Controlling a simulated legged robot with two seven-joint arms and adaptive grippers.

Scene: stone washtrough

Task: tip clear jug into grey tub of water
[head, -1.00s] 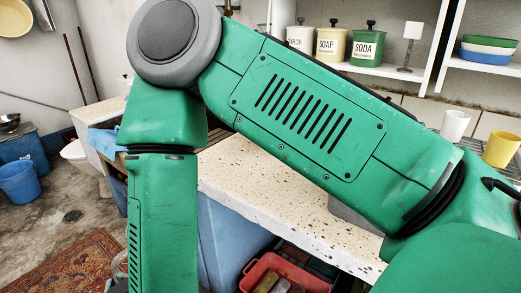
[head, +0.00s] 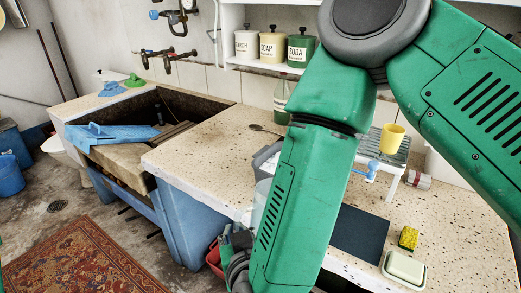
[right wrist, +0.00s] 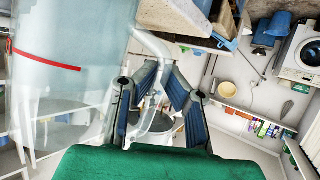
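The clear jug (head: 261,200) is in front of the counter's front edge in the head view, partly behind my right forearm. In the right wrist view the jug (right wrist: 70,90) fills the left side, with a red line around it. Its handle runs between the fingers of my right gripper (right wrist: 160,75), which are shut on it. In the head view my right gripper (head: 232,243) is low, beside the jug. The grey tub (head: 262,158) stands on the counter behind the jug, largely hidden by my forearm; its water cannot be made out. My left gripper is out of view.
The speckled counter (head: 205,150) is clear left of the tub, except for a spoon (head: 265,130). A stone sink (head: 160,110) lies further left. A yellow cup on a rack (head: 392,138), a dark mat (head: 357,233), a sponge (head: 408,238) and a soap dish (head: 404,270) are at right.

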